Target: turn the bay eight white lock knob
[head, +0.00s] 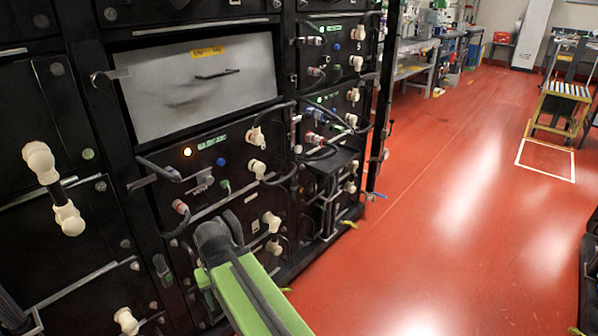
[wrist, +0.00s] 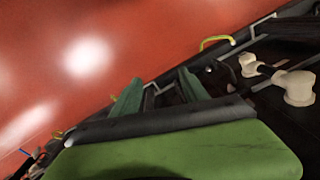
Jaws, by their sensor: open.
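Several white knobs show on the black battery racks in the head view, and no bay number is readable, so I cannot tell which is the bay eight lock knob. White knobs (head: 272,222) sit low on the rack near my arm's end. A large white knob pair (head: 54,188) is at the left. In the wrist view, a white knob (wrist: 298,88) and a smaller white one (wrist: 250,65) lie to the right, apart from my gripper. My gripper (wrist: 160,77) is open and empty, its two green fingers spread. In the head view its fingers are hidden behind my green arm.
A grey panel (head: 200,80) with a yellow label fills an upper bay. Black cables and handles stick out from the rack fronts. The red floor (head: 450,220) to the right is largely clear. A yellow stand (head: 560,105) and a workbench (head: 415,65) stand farther back.

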